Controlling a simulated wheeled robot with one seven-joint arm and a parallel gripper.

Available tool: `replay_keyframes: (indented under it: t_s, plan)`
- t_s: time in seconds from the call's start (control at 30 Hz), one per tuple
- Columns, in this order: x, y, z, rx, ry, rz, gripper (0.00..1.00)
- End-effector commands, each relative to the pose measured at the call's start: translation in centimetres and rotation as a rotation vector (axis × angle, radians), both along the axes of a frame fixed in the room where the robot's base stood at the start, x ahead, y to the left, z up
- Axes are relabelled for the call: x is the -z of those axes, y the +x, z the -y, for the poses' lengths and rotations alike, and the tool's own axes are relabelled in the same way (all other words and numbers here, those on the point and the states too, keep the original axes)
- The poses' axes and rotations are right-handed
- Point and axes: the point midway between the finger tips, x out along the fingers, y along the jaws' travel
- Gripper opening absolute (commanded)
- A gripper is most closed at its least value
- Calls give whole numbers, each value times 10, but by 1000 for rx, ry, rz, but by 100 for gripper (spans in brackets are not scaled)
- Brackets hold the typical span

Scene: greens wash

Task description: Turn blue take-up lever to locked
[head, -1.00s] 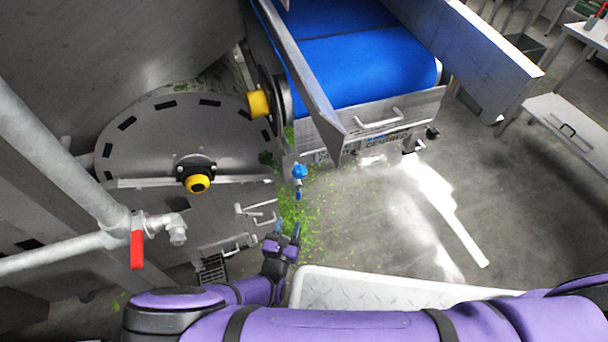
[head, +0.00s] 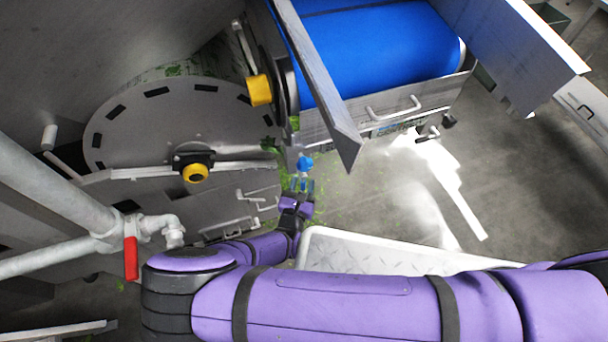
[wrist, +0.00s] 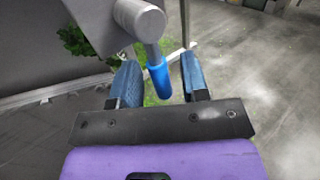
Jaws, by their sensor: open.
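The blue take-up lever (head: 305,163) sits below the left end of the blue belt, by the machine's side frame. In the wrist view its blue grip (wrist: 159,80) hangs from a grey pivot and points down between the fingers. My gripper (head: 302,185) is open just below the lever in the head view. In the wrist view my gripper (wrist: 160,85) has one blue-padded finger on each side of the grip. A gap shows to the right of the grip; on the left it is close to the finger, and I cannot tell whether they touch.
A drum end with a yellow hub (head: 195,173) stands at the left. A pipe carries a red valve handle (head: 131,258). The blue belt (head: 380,60) and its metal guard (head: 320,85) lie above the lever. A tread plate (head: 380,255) is near my arm. Open floor lies right.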

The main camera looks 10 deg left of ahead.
Motion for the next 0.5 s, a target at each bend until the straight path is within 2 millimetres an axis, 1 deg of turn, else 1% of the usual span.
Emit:
replay_keyframes:
  t_s: [0.27,0.37,0.4,0.43,0.47,0.5]
  plan:
    - [0,0,0,-2,0,0,42]
    - [0,0,0,-1,0,0,21]
    - [0,1,0,-1,0,0,12]
    - [0,0,0,-1,0,-1,5]
    - [0,0,0,-1,0,0,0]
    - [0,0,0,-1,0,-1,0]
